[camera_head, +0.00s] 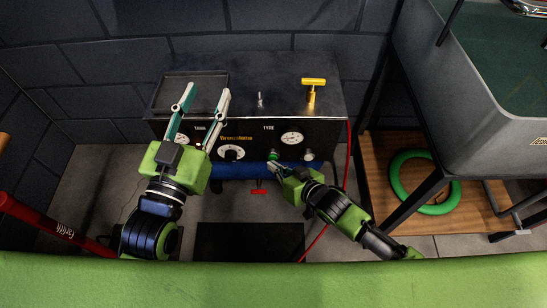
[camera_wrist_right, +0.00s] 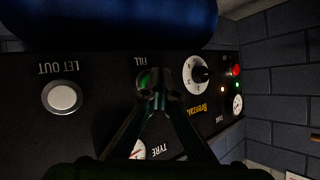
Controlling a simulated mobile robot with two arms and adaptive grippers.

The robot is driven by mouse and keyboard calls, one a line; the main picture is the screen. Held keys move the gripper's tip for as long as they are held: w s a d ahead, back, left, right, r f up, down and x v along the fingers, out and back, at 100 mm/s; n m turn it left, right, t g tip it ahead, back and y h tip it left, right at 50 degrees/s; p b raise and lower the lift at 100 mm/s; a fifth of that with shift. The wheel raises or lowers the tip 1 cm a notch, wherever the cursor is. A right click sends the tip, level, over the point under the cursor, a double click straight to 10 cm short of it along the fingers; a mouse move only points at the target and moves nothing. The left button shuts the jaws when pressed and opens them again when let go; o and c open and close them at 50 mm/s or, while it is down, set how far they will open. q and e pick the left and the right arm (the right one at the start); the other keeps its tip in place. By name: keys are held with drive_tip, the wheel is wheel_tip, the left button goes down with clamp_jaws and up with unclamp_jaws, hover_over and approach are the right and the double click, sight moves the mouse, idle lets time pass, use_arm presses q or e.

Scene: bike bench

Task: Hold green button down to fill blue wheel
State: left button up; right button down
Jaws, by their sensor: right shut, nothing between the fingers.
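The green button (camera_wrist_right: 147,79) sits by the FILL label on the black machine panel, and it also shows small in the head view (camera_head: 273,155). My right gripper (camera_wrist_right: 154,88) is shut and empty. Its fingertips are at the green button and partly cover it; I cannot tell how far the button is pressed. My left gripper (camera_head: 206,92) is open and empty, over the left part of the machine.
The panel also has a white LET OUT button (camera_wrist_right: 62,97), a black-knobbed dial (camera_wrist_right: 198,74) and a TYRE gauge (camera_head: 292,138). A yellow T-handle (camera_head: 313,88) stands on top. A red hose (camera_head: 349,160) runs down the right side. A green ring (camera_head: 400,188) lies on a wooden shelf.

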use_arm(q)
drive_tip(key=shift+f, duration=0.35)
use_arm(e)
drive_tip(key=shift+w, duration=0.5)
idle(2.5)
drive_tip(key=shift+s, duration=0.1)
idle(1.1)
use_arm(q)
wheel_tip(320, 180, down, 6)
drive_tip(key=a+g+y+p, duration=0.1)
drive_tip(key=g, duration=0.2)
drive_tip(key=shift+s+a+f+g+y, duration=0.15)
drive_tip(key=shift+s+f+g+y, duration=0.05)
drive_tip(key=shift+s+g+y, duration=0.1)
use_arm(e)
drive_tip(key=shift+s, duration=0.85)
use_arm(q)
drive_tip(key=s+a+f+g+y+p, duration=0.2)
drive_tip(key=s+f+g, duration=0.5)
drive_tip(key=f, duration=0.5)
drive_tip(key=shift+s+a+n+p, duration=0.3)
drive_tip(key=shift+s+a+p, duration=0.25)
drive_tip(key=shift+s+a, duration=0.35)
use_arm(e)
drive_tip(key=shift+s, duration=2.5)
